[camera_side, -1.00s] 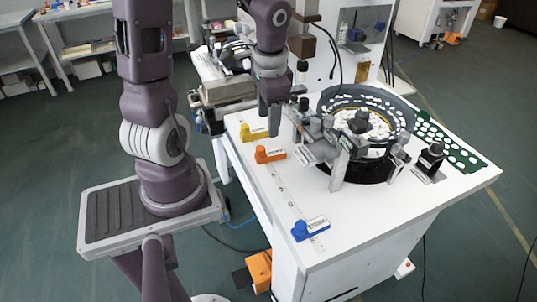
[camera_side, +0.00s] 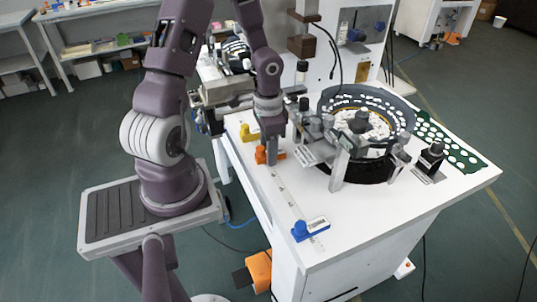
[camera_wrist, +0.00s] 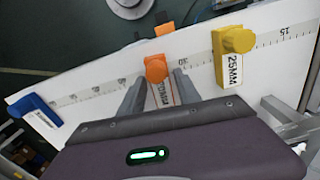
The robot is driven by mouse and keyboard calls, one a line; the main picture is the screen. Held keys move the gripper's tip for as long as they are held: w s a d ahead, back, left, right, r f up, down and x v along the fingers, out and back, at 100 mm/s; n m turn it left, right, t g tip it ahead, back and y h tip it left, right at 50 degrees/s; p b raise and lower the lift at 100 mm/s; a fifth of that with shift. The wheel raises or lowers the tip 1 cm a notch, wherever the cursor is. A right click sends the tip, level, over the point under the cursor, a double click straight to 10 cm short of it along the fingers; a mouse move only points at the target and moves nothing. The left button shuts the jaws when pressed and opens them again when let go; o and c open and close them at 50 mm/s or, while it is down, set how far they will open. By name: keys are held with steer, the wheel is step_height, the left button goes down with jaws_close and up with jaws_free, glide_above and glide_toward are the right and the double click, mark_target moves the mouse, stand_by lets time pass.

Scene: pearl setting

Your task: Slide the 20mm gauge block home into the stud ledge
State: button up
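An orange-and-white block (camera_wrist: 156,68) lies between my gripper's (camera_wrist: 159,80) two fingers in the wrist view. Its label is partly hidden and I cannot read its first digit surely. The fingers stand apart on either side of it, open, with no clear contact. In the side view my gripper (camera_side: 271,158) is down at the orange block (camera_side: 260,155). A yellow block marked 25MM (camera_wrist: 232,68) is to the right in the wrist view. A blue-ended block (camera_side: 311,229) lies near the table's front. I cannot pick out the stud ledge.
A printed scale strip (camera_side: 284,190) runs along the white table's (camera_side: 375,225) left edge. A round feeder bowl (camera_side: 340,100) and metal fixtures (camera_side: 320,150) stand right of my gripper. The table's front middle is clear.

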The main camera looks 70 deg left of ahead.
jaws_close()
steer(key=shift+r, duration=0.15)
step_height(320, 180, up, 10)
steer(key=d+f, duration=0.1)
steer(key=s+d+n, duration=0.1)
steer(key=s+d, duration=0.3)
steer(key=d, duration=0.6)
steer(key=shift+s+r, duration=0.15)
steer(key=shift+s, duration=0.25)
